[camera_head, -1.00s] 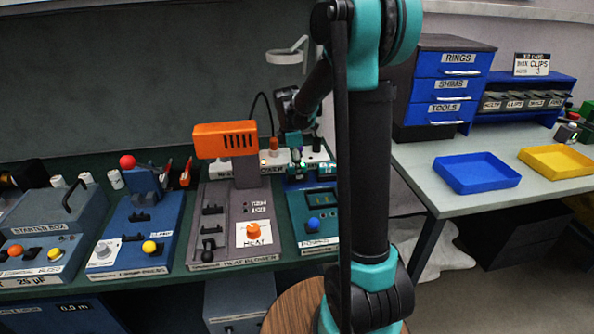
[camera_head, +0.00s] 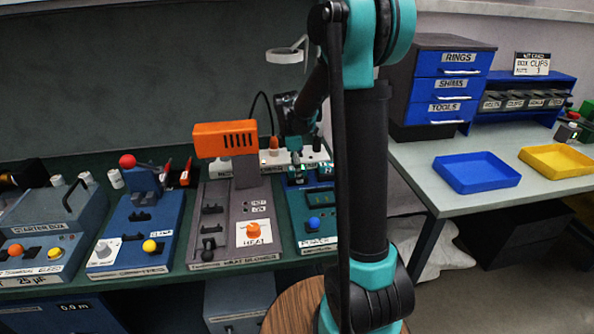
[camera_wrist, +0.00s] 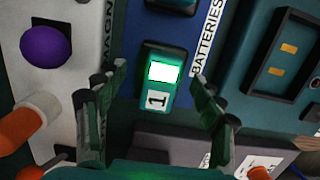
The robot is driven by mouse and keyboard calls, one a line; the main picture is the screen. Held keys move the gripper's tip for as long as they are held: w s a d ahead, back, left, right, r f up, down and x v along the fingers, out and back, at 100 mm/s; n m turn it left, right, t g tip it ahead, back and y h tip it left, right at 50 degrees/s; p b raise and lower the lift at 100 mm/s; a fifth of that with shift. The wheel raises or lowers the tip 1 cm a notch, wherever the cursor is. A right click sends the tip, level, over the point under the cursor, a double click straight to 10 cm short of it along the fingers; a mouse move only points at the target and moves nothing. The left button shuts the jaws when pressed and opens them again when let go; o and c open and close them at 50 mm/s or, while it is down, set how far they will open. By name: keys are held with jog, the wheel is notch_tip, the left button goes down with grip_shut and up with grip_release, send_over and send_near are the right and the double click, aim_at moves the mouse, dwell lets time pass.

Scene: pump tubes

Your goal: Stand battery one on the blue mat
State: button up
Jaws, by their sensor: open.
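Battery one (camera_wrist: 156,90) is a small teal block with a lit green-white window and a white label "1". In the wrist view it sits against a dark blue rack (camera_wrist: 168,30) beside the sign "BATTERIES". My gripper (camera_wrist: 160,76) is open, with one finger on each side of the battery and a visible gap on both sides. In the head view my gripper (camera_head: 296,171) is low over the back of the bench, behind the power box; the battery is too small to make out there. I cannot make out a blue mat.
The heat blower (camera_head: 226,139) with its orange head stands close left of my gripper. The power box (camera_head: 316,222) is in front of it. A blue tray (camera_head: 477,187) and a yellow tray (camera_head: 556,175) lie on the right table, with free room around them.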

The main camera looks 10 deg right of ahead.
aim_at(293, 168)
notch_tip(293, 168, up, 12)
jog(key=a, duration=0.1)
jog(key=shift+a, duration=0.2)
